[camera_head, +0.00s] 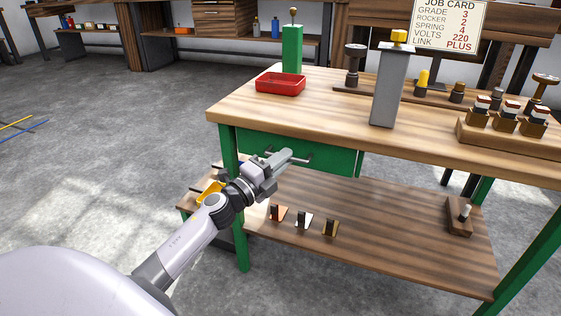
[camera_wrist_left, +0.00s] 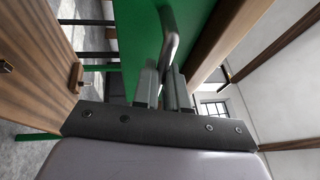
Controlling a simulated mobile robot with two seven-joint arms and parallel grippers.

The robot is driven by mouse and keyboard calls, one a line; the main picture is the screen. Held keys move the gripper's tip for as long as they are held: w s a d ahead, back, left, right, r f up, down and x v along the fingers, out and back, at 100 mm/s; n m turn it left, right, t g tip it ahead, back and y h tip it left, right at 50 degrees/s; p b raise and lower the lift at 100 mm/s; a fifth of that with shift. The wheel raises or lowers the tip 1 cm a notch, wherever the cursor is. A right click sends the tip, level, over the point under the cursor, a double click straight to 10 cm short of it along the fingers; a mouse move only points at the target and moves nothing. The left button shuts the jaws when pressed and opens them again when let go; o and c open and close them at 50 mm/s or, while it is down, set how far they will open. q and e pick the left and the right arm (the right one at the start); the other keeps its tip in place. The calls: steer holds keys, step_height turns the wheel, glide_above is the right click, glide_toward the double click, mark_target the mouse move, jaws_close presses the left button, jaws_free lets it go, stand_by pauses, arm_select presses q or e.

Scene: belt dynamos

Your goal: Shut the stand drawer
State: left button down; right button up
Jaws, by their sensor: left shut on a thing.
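The stand drawer has a green front (camera_head: 335,157) under the wooden top of the bench; it also fills the upper middle of the left wrist view (camera_wrist_left: 140,40). The front lies close beneath the bench edge, and I cannot tell whether a small gap is left. Its grey bar handle (camera_wrist_left: 171,35) reaches down between my fingers in the wrist view. My left gripper (camera_head: 287,156) is at the drawer front, shut on the handle, and it hides part of the front in the head view. My right gripper is not in view.
The bench top (camera_head: 330,115) carries a red tray (camera_head: 281,84), a green post (camera_head: 292,48), a grey post (camera_head: 390,88) and a wooden block with several parts (camera_head: 510,135). The lower shelf (camera_head: 390,240) holds small pieces. Bare floor lies to the left.

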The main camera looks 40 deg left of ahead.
arm_select(q)
steer(key=c, duration=1.2)
jaws_free()
steer(key=shift+w+a, duration=0.1)
steer(key=shift+o, duration=0.2)
steer(key=p+v, duration=0.1)
steer(key=v, duration=0.6)
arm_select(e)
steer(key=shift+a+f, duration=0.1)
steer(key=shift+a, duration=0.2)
